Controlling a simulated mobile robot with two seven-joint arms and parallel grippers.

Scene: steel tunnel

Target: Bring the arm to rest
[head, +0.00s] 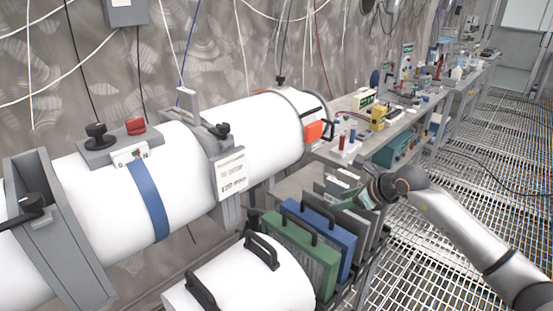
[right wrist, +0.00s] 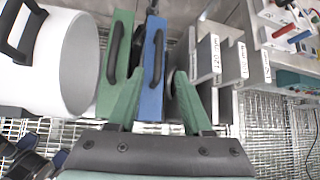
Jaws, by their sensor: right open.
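My right arm (head: 450,222) comes in from the right of the head view. Its green-fingered gripper (head: 345,199) is over the row of upright panels, near the blue panel (head: 333,243) with its black handle. In the right wrist view the gripper (right wrist: 158,82) is open with nothing held. The blue panel (right wrist: 151,100) shows between and beyond its fingers; I cannot tell whether they touch it. My left gripper is not in view.
A green panel (head: 290,240) stands beside the blue one, and grey labelled plates (right wrist: 210,60) stand on the other side. A white cylinder (head: 240,283) with black handles lies in front. A long white tube runs along the wall.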

